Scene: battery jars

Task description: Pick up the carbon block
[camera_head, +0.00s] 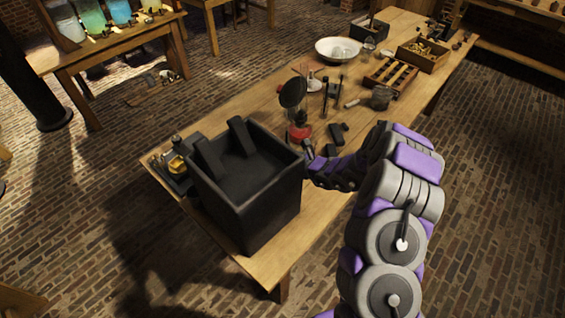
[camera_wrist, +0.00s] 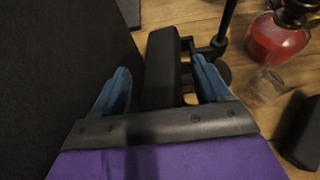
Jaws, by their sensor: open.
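A black block (camera_wrist: 161,66), which looks like a carbon block, lies between the blue fingers of my gripper (camera_wrist: 161,86) in the wrist view. The fingers are spread to either side of it, with a visible gap on the left; whether the right finger touches is unclear. Another dark block (camera_wrist: 304,136) lies at the right edge. In the head view my gripper (camera_head: 309,152) is low beside the black jar's right side, partly hidden. A dark block (camera_head: 338,134) lies on the table beyond my wrist.
The large black open jar (camera_head: 245,205) stands at the table's near end, with two dark slabs at its rim. A red-based lamp (camera_head: 299,133) stands close to my gripper. A dark stand is near the right finger. A white bowl (camera_head: 338,49) and wooden trays are farther back.

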